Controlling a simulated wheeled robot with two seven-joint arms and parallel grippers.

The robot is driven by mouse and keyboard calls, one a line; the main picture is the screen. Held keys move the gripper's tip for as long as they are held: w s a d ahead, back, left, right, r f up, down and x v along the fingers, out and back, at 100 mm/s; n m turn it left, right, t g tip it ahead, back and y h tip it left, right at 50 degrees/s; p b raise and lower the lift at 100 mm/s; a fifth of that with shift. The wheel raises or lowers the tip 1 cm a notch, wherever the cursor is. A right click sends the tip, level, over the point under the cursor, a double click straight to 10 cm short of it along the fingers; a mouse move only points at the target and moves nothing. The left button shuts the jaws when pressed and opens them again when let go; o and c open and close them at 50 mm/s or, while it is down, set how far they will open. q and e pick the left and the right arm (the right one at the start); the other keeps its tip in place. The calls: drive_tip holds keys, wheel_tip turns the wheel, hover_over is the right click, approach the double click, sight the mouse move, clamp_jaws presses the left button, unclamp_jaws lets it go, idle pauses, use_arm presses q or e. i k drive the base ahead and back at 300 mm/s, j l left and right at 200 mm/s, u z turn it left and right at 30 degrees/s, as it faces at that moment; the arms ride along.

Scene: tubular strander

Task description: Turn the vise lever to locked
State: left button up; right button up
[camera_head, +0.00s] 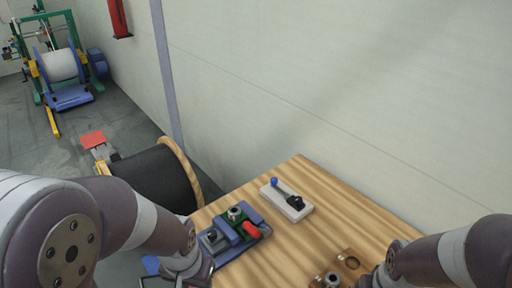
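A blue vise (222,236) with grey metal parts lies on the wooden table. A red handle (251,229), apparently its lever, lies at its right side. Behind it to the right, a white plate (287,202) carries a black pivot and a short lever with a blue knob (274,182). My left gripper (186,279) is at the bottom edge, just left of and nearer than the vise, partly cut off and apart from the red handle. My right gripper (366,283) is mostly cut off at the bottom edge, right of the vise. Neither gripper's opening can be made out.
The wooden table (335,215) has bare room right of the vise. A wooden block with metal fittings (335,276) sits near my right gripper. A large black cable reel (158,180) stands on the floor left of the table. A pale wall (330,80) rises behind.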

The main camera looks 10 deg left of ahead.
sight(254, 231)
drive_tip(key=k, duration=0.6)
drive_tip(key=j+z, duration=0.25)
drive_tip(key=z, duration=0.2)
drive_tip(key=j+z, duration=0.3)
drive_tip(key=z, duration=0.2)
drive_tip(key=j+z, duration=0.25)
drive_tip(key=z, duration=0.2)
drive_tip(key=k+j, duration=0.1)
drive_tip(key=j, duration=0.35)
drive_tip(key=k+j, duration=0.1)
drive_tip(key=j, duration=0.4)
drive_tip(key=k+j, duration=0.1)
drive_tip(key=j, duration=0.35)
drive_tip(key=k+j, duration=0.1)
drive_tip(key=j, duration=0.4)
drive_tip(key=k+j, duration=0.1)
drive_tip(key=j, duration=0.35)
